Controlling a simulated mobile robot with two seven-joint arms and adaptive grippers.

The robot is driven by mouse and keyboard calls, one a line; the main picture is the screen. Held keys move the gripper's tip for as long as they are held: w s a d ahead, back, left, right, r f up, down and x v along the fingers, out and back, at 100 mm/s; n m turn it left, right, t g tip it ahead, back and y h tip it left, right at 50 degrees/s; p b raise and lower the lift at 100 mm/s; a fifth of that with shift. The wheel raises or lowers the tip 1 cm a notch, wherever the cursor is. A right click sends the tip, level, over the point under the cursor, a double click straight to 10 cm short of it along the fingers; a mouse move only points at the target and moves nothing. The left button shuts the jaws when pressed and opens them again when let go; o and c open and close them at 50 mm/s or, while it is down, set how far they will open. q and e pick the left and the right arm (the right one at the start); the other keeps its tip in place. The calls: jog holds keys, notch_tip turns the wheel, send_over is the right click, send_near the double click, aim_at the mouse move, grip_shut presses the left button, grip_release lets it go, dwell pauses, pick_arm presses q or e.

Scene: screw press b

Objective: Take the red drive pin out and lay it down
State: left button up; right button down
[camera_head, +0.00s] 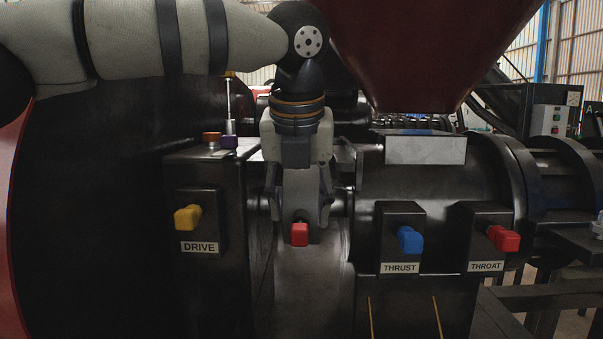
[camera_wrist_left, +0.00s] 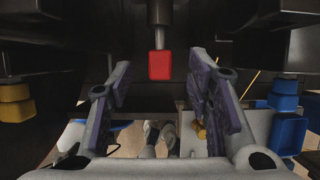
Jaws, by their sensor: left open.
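The red drive pin (camera_head: 300,235) shows as a square red head low on the dark shaft housing, between the DRIVE box and the THRUST box. In the left wrist view its red head (camera_wrist_left: 160,65) sits on a short grey stem that runs into a dark round part. My left gripper (camera_head: 298,208) hangs pointing down in front of the housing, its fingers spread. In the left wrist view the open fingers (camera_wrist_left: 159,90) stand on either side of the line to the red head, with clear gaps and no contact visible. My right gripper is not in view.
A DRIVE box with a yellow handle (camera_head: 188,217) stands left. A THRUST box with a blue handle (camera_head: 410,239) and a THROAT box with a red handle (camera_head: 503,239) stand right. A dark red hopper (camera_head: 425,55) hangs above.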

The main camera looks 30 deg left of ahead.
aim_at(300, 225)
pick_arm(q)
jog(key=shift+x, duration=1.85)
grip_shut()
jog(key=c, duration=1)
grip_release()
grip_shut()
jog(key=shift+s+d+r+p, duration=0.15)
jog(key=shift+s+d+p, duration=0.25)
jog(key=shift+s, duration=0.35)
